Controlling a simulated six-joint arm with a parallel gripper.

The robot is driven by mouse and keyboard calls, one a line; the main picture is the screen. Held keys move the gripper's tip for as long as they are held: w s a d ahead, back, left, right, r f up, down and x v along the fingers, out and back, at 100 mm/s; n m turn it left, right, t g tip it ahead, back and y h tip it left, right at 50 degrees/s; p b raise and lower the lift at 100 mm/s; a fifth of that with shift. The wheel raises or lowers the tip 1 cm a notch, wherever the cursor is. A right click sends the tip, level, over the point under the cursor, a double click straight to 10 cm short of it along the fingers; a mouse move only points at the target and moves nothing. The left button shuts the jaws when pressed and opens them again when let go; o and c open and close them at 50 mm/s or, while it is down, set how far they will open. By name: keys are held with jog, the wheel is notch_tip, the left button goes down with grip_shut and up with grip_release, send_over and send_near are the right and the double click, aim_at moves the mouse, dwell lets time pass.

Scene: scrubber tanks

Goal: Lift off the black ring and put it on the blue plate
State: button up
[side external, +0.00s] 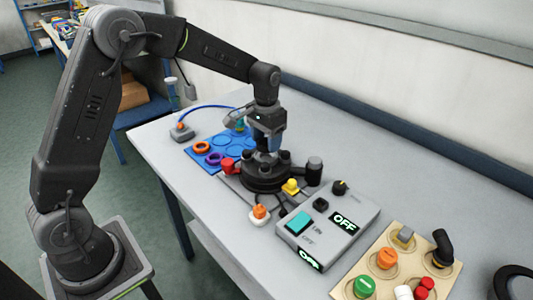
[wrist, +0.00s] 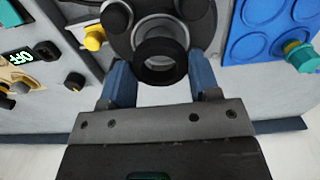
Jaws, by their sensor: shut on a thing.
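The black ring (wrist: 160,76) shows in the wrist view between the two blue fingers of my gripper (wrist: 159,68), which is shut on it. Behind it are a silver rim and the round black tank base (wrist: 117,18). In the side view my gripper (side external: 268,148) points down over this base (side external: 262,179), and the ring cannot be made out there. I cannot tell how far the ring is off its seat. The blue plate (side external: 231,142), with round outlines, lies behind the base to the left. It also shows at the upper right of the wrist view (wrist: 237,52).
An orange ring (side external: 201,147) and a purple ring (side external: 214,159) lie on the plate, with a teal-and-yellow fitting (side external: 240,125) at its far side. A red part (side external: 227,165), a yellow knob (side external: 291,187) and a grey control box (side external: 330,228) reading OFF surround the base.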

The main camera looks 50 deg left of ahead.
jog(key=shift+r, duration=2)
jog(key=s+a+f, duration=0.2)
jog(key=s+a, duration=0.2)
jog(key=a, duration=0.8)
jog(key=s+a+f, duration=0.2)
jog(key=s+a, duration=0.1)
jog(key=a, duration=0.8)
send_over(235, 150)
notch_tip(235, 150, down, 6)
jog(key=shift+d+f, duration=0.1)
jog(key=shift+d, duration=0.05)
jog(key=shift+f, duration=2)
jog(key=shift+f, duration=0.1)
